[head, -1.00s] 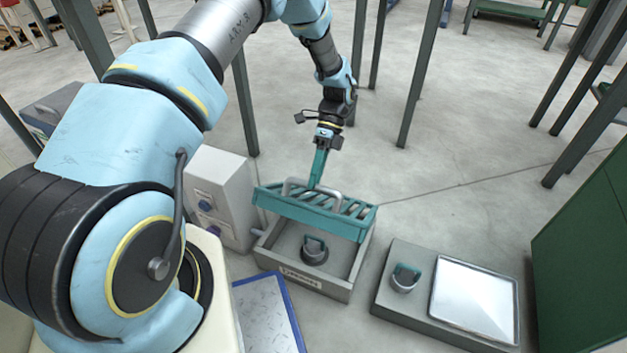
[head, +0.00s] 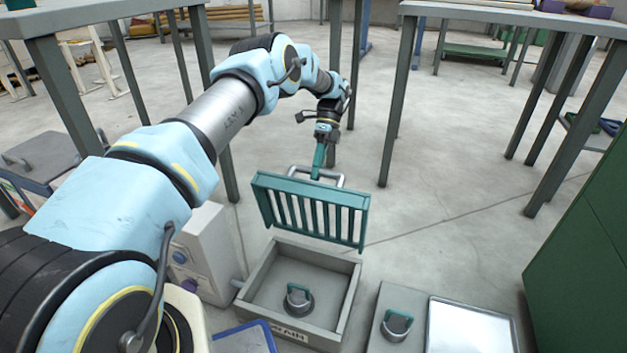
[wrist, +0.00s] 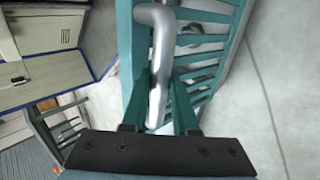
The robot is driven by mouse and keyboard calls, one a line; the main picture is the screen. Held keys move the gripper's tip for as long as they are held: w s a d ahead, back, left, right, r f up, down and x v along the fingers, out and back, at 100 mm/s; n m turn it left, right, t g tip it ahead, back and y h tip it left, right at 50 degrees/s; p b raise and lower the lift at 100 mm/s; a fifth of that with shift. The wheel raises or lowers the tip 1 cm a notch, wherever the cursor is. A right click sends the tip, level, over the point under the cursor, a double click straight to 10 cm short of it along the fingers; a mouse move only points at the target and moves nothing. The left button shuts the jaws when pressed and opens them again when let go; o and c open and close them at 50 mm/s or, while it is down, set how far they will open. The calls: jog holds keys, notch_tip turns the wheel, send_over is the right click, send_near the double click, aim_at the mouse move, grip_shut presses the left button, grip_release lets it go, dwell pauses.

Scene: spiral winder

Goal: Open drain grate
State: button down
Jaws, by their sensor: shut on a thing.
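The teal slatted drain grate (head: 308,213) stands tilted up steeply over the grey drain box (head: 240,290). Its silver bar handle (head: 338,177) is on the far side in the head view. My gripper (head: 318,172) is shut on this handle. In the wrist view my gripper (wrist: 160,95) has its two green fingers on either side of the silver handle (wrist: 157,60), with the grate (wrist: 215,50) right beside it. Inside the open box is a round grey plug (head: 298,302) with a teal-topped loop handle.
A grey unit with a second loop-handled plug (head: 397,325) and a pale metal plate (head: 470,330) lies right of the box. A light grey cabinet (head: 203,255) stands close left. Table legs (head: 400,110) stand behind; a green cabinet (head: 585,270) is at right.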

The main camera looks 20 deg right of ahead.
jog(key=shift+w+d+f, duration=0.2)
jog(key=shift+w+f, duration=0.05)
jog(key=shift+f, duration=0.2)
jog(key=c, duration=1)
grip_release()
jog(key=o, duration=0.3)
jog(key=shift+r, duration=0.2)
notch_tip(320, 180, up, 10)
jog(key=p, duration=0.2)
jog(key=shift+p, duration=0.3)
